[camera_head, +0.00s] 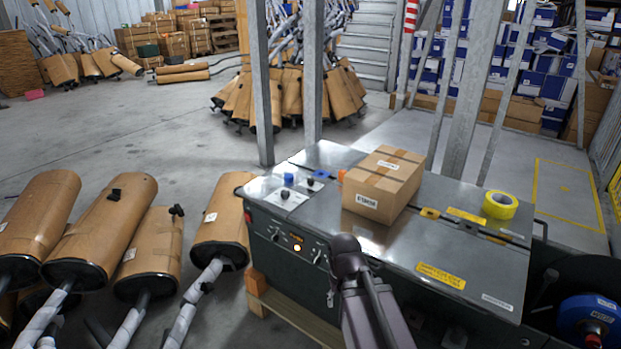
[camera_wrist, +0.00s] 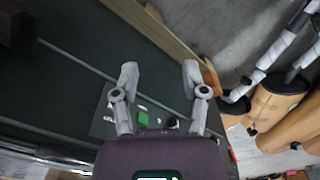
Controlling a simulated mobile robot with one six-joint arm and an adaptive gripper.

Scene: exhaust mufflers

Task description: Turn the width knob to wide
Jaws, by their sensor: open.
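The strapping machine (camera_head: 440,240) has a dark front panel with a lit orange button (camera_head: 297,247). A knob (camera_head: 275,237) sits left of the button and another knob (camera_head: 318,257) to its right. Their labels are too small to read, so I cannot tell which is the width knob or its setting. In the wrist view, my gripper (camera_wrist: 160,76) is open and empty in front of the dark panel. A green patch (camera_wrist: 143,118) and a dark knob (camera_wrist: 172,123) show between the fingers, towards the palm. My gripper's fingertips are hidden in the head view.
A taped carton (camera_head: 375,195) and a yellow tape roll (camera_head: 501,204) rest on the machine top. Mufflers in cardboard sleeves (camera_head: 105,225) stand on the floor left of the machine. A wooden beam (camera_head: 295,318) lies under its front edge.

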